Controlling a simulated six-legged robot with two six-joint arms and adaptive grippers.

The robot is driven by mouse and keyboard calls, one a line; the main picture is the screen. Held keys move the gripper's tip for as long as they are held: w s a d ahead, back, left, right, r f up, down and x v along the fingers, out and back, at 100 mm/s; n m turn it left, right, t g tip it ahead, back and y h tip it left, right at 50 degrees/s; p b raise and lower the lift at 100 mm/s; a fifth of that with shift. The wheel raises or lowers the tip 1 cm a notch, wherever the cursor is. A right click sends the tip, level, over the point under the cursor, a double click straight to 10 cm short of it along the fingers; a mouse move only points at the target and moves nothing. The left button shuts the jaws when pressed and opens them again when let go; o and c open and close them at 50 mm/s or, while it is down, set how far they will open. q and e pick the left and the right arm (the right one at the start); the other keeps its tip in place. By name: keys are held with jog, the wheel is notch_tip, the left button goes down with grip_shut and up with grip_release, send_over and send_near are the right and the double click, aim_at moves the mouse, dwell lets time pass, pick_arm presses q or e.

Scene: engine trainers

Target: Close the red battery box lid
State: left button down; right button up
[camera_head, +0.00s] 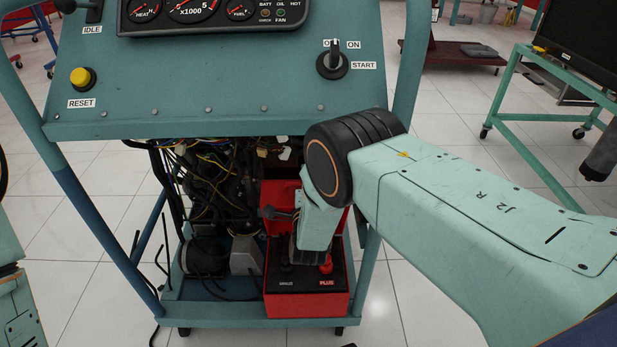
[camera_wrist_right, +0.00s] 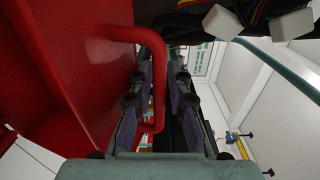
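The red battery box (camera_head: 308,304) sits low on the right of the engine trainer's frame, with a dark top marked PLUS and a red terminal. Its red lid (camera_head: 277,193) stands raised at the back, partly hidden by my right wrist. In the right wrist view the lid (camera_wrist_right: 60,60) fills the left side, and its red tubular handle (camera_wrist_right: 158,75) runs between the two fingers of my right gripper (camera_wrist_right: 161,92). The fingers are apart, one on each side of the handle, with a gap visible on the right. Part of my left arm shows at the left edge; its gripper is out of view.
The trainer's control panel (camera_head: 220,85) overhangs the box. Loose wiring (camera_head: 210,165) and engine parts lie left of the lid. A blue frame post (camera_head: 366,265) stands right of the box. A teal cart (camera_head: 545,118) with a monitor is at the far right.

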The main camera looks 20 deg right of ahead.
jog(key=shift+a, duration=0.15)
jog(key=shift+p+v, duration=1.15)
jog(key=shift+v, duration=0.45)
jog(key=shift+f+p+v, duration=0.2)
jog(key=shift+p+v, duration=0.6)
jog(key=shift+v, duration=0.6)
jog(key=shift+f+p+v, duration=0.2)
jog(key=shift+p+v, duration=0.55)
jog(key=shift+v, duration=0.7)
jog(key=shift+o, duration=0.2)
